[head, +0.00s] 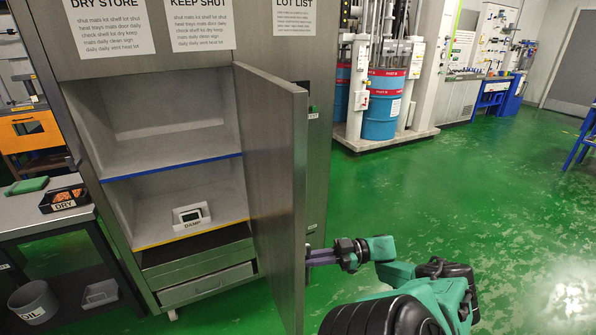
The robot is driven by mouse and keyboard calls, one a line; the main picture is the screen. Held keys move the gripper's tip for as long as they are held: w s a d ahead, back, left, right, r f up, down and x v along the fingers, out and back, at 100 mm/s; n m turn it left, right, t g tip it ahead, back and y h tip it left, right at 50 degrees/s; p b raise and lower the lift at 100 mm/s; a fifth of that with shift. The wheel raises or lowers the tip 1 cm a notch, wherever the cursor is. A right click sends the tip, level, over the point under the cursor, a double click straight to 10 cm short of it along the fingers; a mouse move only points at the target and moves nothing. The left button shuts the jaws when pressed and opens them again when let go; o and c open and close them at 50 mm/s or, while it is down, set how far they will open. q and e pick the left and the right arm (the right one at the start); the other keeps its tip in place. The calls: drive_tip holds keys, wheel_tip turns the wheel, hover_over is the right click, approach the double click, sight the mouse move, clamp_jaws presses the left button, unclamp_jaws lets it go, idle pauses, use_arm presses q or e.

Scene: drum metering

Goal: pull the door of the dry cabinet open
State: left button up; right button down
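The grey metal dry cabinet (200,60) stands at the left with its door (272,190) swung wide open, its inner face showing. The door's hinge side is at the cabinet's right and its free edge points towards me. My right gripper (318,257) is at the outer side of the door, at about the height of the cabinet's bottom drawer. Its fingertips meet the door's edge in the picture. The handle is hidden or too small to make out, so I cannot tell whether the fingers hold it. My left gripper is out of view.
Inside are a blue-edged shelf (172,168) and a yellow-edged shelf labelled DAMP with a small meter (191,216). A side table (22,212) at left holds a black DRY tray (64,199). Blue drums (382,112) stand behind. Green floor (480,210) is clear at right.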

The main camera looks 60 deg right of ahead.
drive_tip(key=shift+s+d, duration=0.15)
drive_tip(key=shift+d, duration=0.05)
drive_tip(key=c, duration=1.2)
unclamp_jaws()
drive_tip(key=shift+o, duration=0.2)
drive_tip(key=b+v, duration=0.9)
drive_tip(key=v, duration=0.3)
drive_tip(key=shift+b, duration=0.3)
